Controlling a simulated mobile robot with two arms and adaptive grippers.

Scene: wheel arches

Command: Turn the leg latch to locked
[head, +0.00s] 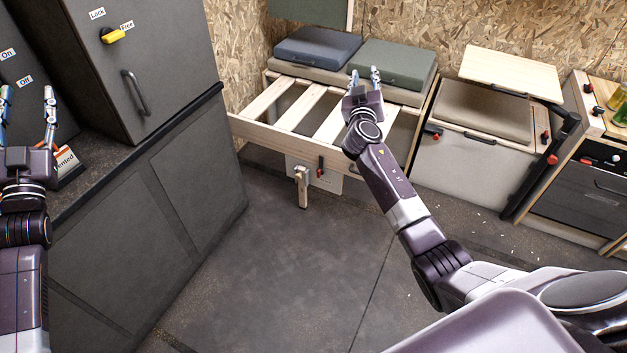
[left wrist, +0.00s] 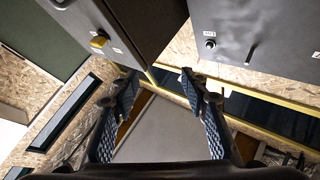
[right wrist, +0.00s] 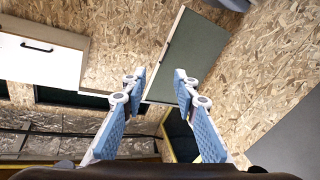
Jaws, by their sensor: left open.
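The slatted bench (head: 262,128) has a short wooden leg (head: 302,188) at its front. Beside the leg, on a pale plate, is a small dark latch with a red part (head: 320,168), which I take for the leg latch. Its setting is too small to read. My right gripper (head: 364,78) is open and empty, raised in front of the bench's back cushions, well above the latch. Its open fingers also show in the right wrist view (right wrist: 160,82). My left gripper (head: 27,108) is open and empty at the far left, by the grey cabinet, far from the latch.
The grey cabinet (head: 150,65) has a yellow knob (head: 112,36) between "Lock" and "Free" labels. Its dark counter (head: 140,138) stands at the left. A cushioned box seat (head: 470,160) and a kitchen unit (head: 585,190) stand at the right. The floor (head: 320,260) before the bench is clear.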

